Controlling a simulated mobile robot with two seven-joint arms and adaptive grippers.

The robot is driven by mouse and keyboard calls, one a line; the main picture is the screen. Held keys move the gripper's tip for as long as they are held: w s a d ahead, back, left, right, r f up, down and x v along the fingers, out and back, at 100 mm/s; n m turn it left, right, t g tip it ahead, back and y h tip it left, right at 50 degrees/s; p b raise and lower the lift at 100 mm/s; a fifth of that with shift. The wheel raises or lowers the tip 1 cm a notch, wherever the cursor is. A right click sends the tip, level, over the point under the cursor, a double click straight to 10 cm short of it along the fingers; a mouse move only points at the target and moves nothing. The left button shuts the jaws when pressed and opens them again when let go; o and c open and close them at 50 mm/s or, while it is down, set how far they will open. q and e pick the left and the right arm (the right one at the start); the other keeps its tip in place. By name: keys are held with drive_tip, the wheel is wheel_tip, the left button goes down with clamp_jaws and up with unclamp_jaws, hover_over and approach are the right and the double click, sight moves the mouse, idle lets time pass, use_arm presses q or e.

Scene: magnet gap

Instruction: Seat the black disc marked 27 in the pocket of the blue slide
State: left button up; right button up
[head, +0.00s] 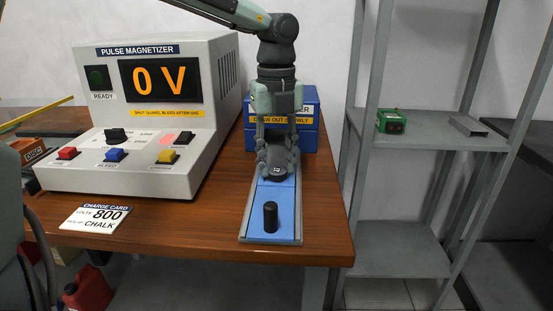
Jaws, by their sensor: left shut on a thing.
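My left gripper (278,163) points down over the far part of the blue slide (284,228). It is shut on a black disc (278,173) with a small light mark; the number is too small to read surely. The disc is close above or on the slide; I cannot tell whether it touches. The slide lies in a grey track (243,236) and has an upright black knob (271,216) near its front end. The slide's pocket cannot be seen; the gripper and disc cover that area. My right gripper is not in view.
A blue box with a yellow label (309,122) stands behind the gripper, at the track's far end. The pulse magnetizer (190,120), reading 0 V, stands left. A charge card (96,217) lies at the front left. Bare wood (325,215) is right of the track; a metal shelf (430,140) stands beyond.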

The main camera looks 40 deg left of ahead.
use_arm(q)
drive_tip(key=shift+f+b, duration=0.2)
drive_tip(key=shift+b, duration=0.1)
idle(0.5)
drive_tip(key=o, duration=1.2)
drive_tip(key=shift+c, duration=0.2)
drive_tip(key=shift+c, duration=0.3)
drive_tip(key=c, duration=0.5)
drive_tip(key=shift+r+p, duration=1.05)
drive_tip(key=shift+r, duration=1.25)
